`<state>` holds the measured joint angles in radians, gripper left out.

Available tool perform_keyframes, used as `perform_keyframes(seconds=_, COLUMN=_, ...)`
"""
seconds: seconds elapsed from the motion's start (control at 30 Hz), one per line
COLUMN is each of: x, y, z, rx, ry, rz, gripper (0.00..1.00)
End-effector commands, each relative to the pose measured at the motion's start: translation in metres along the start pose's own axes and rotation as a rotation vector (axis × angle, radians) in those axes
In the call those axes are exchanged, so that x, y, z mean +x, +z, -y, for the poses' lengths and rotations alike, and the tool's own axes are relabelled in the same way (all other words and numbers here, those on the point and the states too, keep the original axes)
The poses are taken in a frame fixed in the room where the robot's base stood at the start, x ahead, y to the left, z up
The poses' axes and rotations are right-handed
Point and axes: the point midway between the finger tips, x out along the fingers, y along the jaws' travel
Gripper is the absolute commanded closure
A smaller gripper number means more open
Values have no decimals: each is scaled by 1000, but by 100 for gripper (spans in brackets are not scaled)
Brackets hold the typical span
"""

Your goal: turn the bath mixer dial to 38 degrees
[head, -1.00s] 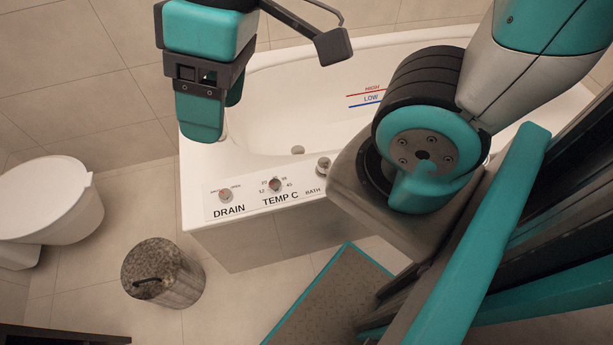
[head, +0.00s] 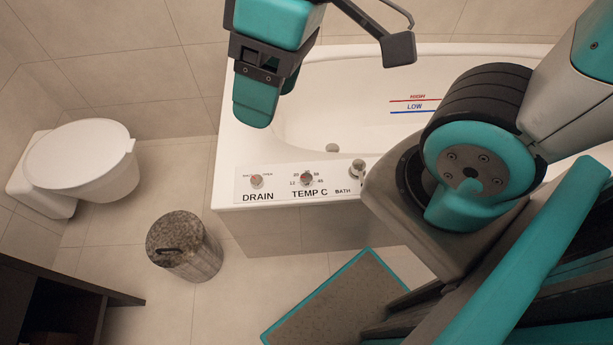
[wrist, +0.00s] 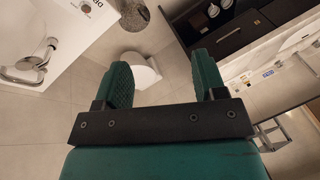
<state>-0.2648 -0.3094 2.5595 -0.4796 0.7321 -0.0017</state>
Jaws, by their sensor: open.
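The TEMP C dial (head: 307,179) is a small round metal knob with a reddish mark, on the white control panel at the bath's front rim in the head view. Small numbers surround it; its exact setting is too small to read. My gripper (head: 272,104) is open and empty. It hangs over the left end of the bathtub (head: 400,85), up and left of the dial in the picture and apart from it. In the wrist view my gripper's two fingers (wrist: 163,78) are spread with nothing between them, and the dial cannot be made out.
On the panel, the DRAIN knob (head: 256,181) is left of the dial and the BATH knob (head: 357,168) right. A toilet (head: 85,160), a stone-look bin (head: 185,248) and a dark cabinet (head: 60,300) stand at left. A tap (wrist: 40,60) shows in the wrist view.

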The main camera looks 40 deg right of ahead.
Motion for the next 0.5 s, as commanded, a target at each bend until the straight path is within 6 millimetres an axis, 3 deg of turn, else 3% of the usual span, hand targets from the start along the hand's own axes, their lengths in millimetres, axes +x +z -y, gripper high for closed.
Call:
perform_keyframes(seconds=0.17, x=30, y=-3, z=-25, rx=-33, ry=40, rz=35, gripper=36)
perform_keyframes(seconds=0.5, x=147, y=-14, z=-136, rx=-223, ry=216, rz=258, gripper=36)
